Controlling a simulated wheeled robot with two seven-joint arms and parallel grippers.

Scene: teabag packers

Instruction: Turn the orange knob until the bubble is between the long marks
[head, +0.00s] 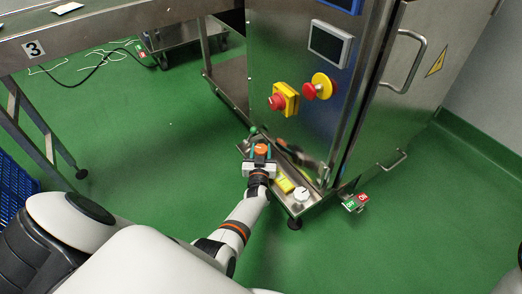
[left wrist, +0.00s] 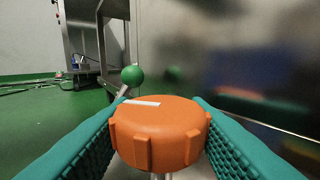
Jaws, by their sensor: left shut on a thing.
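The orange knob (head: 261,149) sits on the steel ledge at the foot of the cabinet. It fills the middle of the left wrist view (left wrist: 160,135), with a white line on its top. My left gripper (head: 260,155) is shut on the knob, with one teal finger on each side of it. A small yellow block (head: 285,185), which looks like the level, lies on the ledge to the right of the gripper. Its bubble and long marks are too small to make out. My right gripper is out of view.
The steel cabinet (head: 290,60) rises right behind the knob. A green ball handle (left wrist: 132,75) stands just past the knob. A white dial (head: 301,193) is near the ledge's front corner. Red and green pedals (head: 356,202) are to the right. Open green floor lies left.

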